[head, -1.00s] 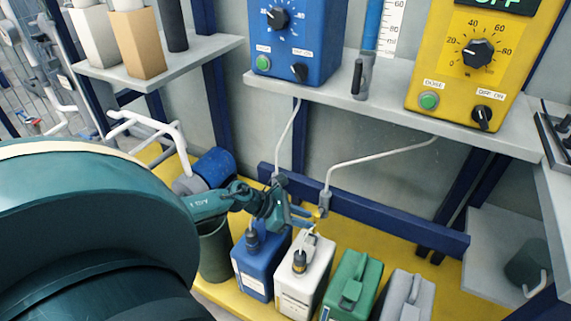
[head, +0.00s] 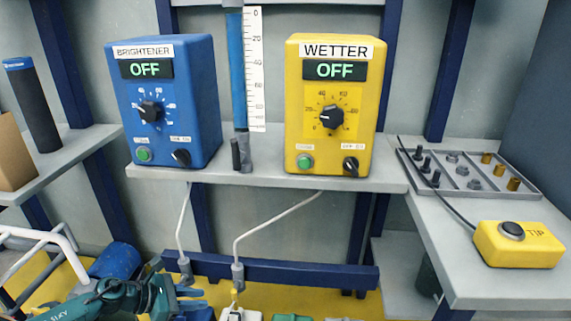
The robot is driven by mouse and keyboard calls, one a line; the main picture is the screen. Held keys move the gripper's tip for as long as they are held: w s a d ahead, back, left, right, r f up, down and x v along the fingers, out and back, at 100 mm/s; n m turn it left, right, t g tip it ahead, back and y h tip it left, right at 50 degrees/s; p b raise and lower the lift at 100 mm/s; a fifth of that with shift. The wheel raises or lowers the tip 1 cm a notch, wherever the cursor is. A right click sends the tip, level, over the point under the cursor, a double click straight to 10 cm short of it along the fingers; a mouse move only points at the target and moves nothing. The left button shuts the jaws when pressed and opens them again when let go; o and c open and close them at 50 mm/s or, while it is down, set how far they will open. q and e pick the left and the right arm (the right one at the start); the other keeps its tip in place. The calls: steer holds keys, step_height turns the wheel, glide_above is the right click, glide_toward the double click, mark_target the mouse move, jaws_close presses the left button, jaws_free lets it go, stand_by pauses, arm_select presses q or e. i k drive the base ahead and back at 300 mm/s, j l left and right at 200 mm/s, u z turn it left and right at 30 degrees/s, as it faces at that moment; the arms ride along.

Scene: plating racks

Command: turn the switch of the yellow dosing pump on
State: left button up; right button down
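The yellow dosing pump (head: 296,110), labelled WETTER, stands on the grey shelf in the middle of the head view. Its display (head: 335,70) reads OFF in green. Its black OFF/ON switch (head: 351,166) sits at the lower right of its front, right of a green button (head: 304,161). A black dial (head: 331,117) is above them. My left gripper (head: 188,298) is low at the bottom left, well below the shelf and apart from the pump. Its fingers look spread, with nothing seen between them. My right gripper is not in view.
A blue pump (head: 205,100) labelled BRIGHTENER, also reading OFF, stands to the left. A blue tube with a scale (head: 255,70) is between the pumps. At right are a grey tray (head: 470,178) and a yellow TIP button box (head: 519,244). White hoses hang below the shelf.

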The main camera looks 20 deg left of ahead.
mark_target(351, 164)
steer(key=k, duration=1)
